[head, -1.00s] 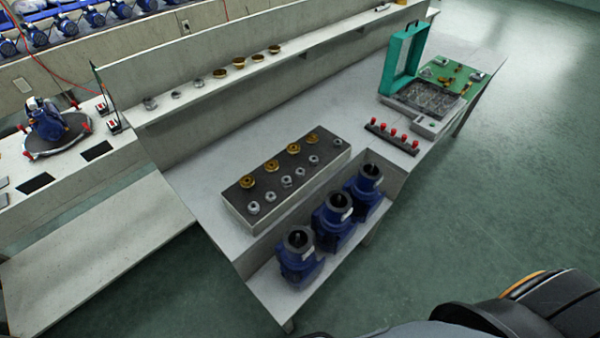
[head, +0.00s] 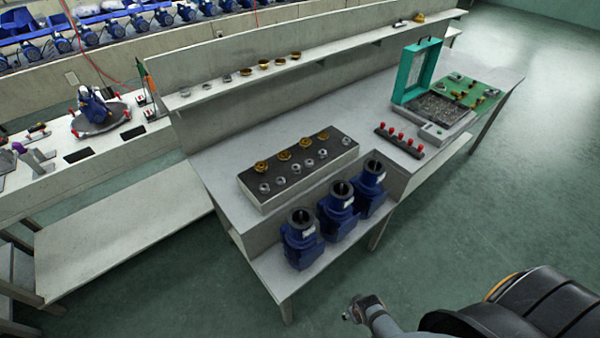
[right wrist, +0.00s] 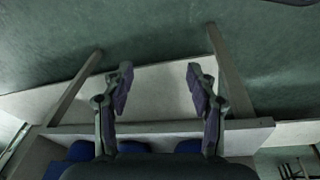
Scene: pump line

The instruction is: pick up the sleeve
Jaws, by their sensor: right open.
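Several small ring-like parts stand in two rows on a dark-topped block on the bench. The back row is brass-coloured, with one brass part (head: 261,167) at its left end; the front row is silver, with one silver part (head: 265,188) at its left end. I cannot tell which of them is the sleeve. My right gripper (right wrist: 160,88) is open and empty in the right wrist view, with floor and a pale shelf beyond its fingers. My left gripper is not in view.
Blue pump housings (head: 302,240) stand on a lower ledge before the block (head: 262,208). A red-knobbed rack (head: 400,141) and an open green case (head: 416,70) are to the right. A back shelf (head: 330,58) carries more rings.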

